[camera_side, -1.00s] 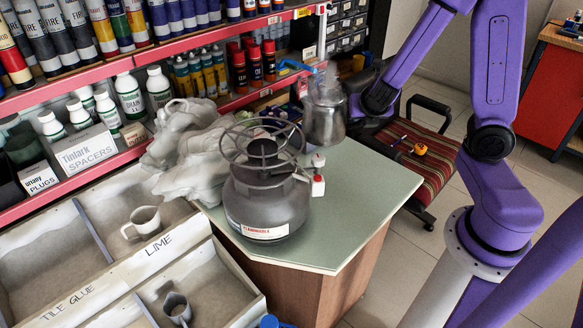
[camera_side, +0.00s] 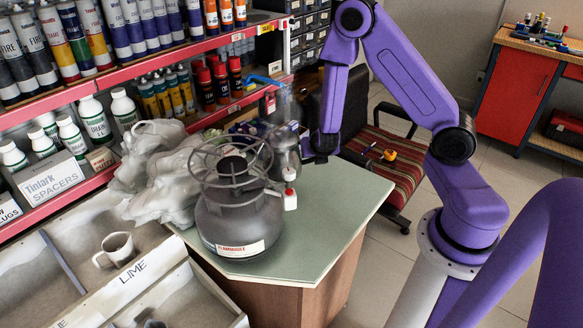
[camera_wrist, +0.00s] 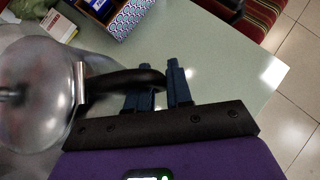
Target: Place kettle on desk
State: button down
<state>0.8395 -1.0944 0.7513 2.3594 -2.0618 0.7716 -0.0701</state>
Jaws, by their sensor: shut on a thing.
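The kettle (camera_side: 287,152) is grey and shiny, at the back of the green-topped desk (camera_side: 335,200). In the wrist view its rounded lid and body (camera_wrist: 30,95) fill the left side, and its black handle (camera_wrist: 120,82) reaches between my fingers. My gripper (camera_wrist: 157,85) is shut on this handle. In the side view my gripper (camera_side: 308,144) is at the kettle's right side, its fingers barely visible. The kettle looks upright and low over the desk. Its base is partly hidden behind the gas cylinder, so I cannot tell whether it touches the desk.
A grey gas cylinder (camera_side: 240,218) with a ring top and red-white valve stands in front of the kettle. Grey crumpled bags (camera_side: 160,170) lie to the left. A patterned box (camera_wrist: 125,15) sits at the desk's far side. The desk's right part is clear; a striped chair (camera_side: 375,170) stands beyond.

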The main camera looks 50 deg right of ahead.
jog(key=w+d+f, duration=0.1)
jog(key=w+f, duration=0.4)
jog(key=w+d+f, duration=0.1)
jog(key=w+f, duration=0.1)
jog(key=w, duration=0.1)
jog(key=shift+w+d+f, duration=0.15)
jog(key=shift+d, duration=0.15)
jog(key=shift+w+f, duration=0.15)
jog(key=shift+f, duration=1.55)
jog(key=c, duration=1)
grip_release()
